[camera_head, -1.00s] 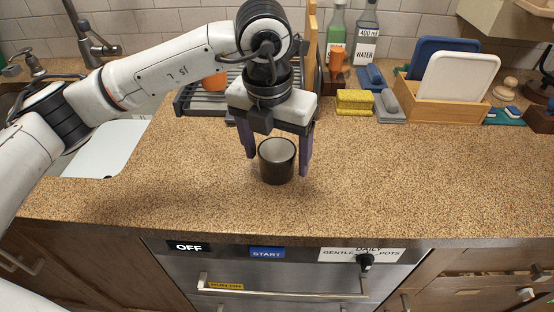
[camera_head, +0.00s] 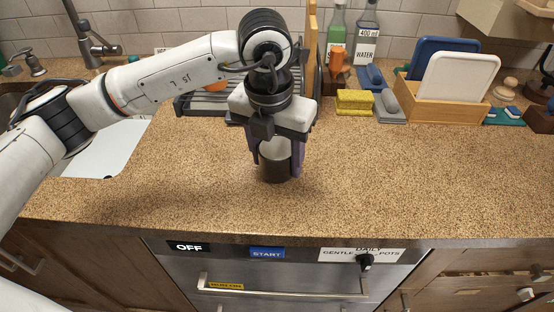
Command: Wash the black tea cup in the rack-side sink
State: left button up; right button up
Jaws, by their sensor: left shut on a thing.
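The black tea cup (camera_head: 274,170) stands upright on the speckled counter, dark outside and pale inside. My left gripper (camera_head: 277,160) reaches down over it from above, with its purple fingers shut on the cup's two sides. The fingers and palm hide part of the rim. The dish rack (camera_head: 203,102) stands behind the gripper, partly hidden by my arm. My right gripper is not in view.
Yellow sponges (camera_head: 354,101) and a grey brush (camera_head: 389,106) lie behind to the right. A wooden holder (camera_head: 440,106) has blue and white boards. Bottles (camera_head: 366,40) stand at the wall. The counter's front and right are clear. A dishwasher (camera_head: 285,278) is below.

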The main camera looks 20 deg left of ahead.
pick_arm(q)
notch_tip(320, 180, up, 30)
jog(key=p, duration=0.5)
jog(key=shift+f, duration=0.25)
dwell(0.4)
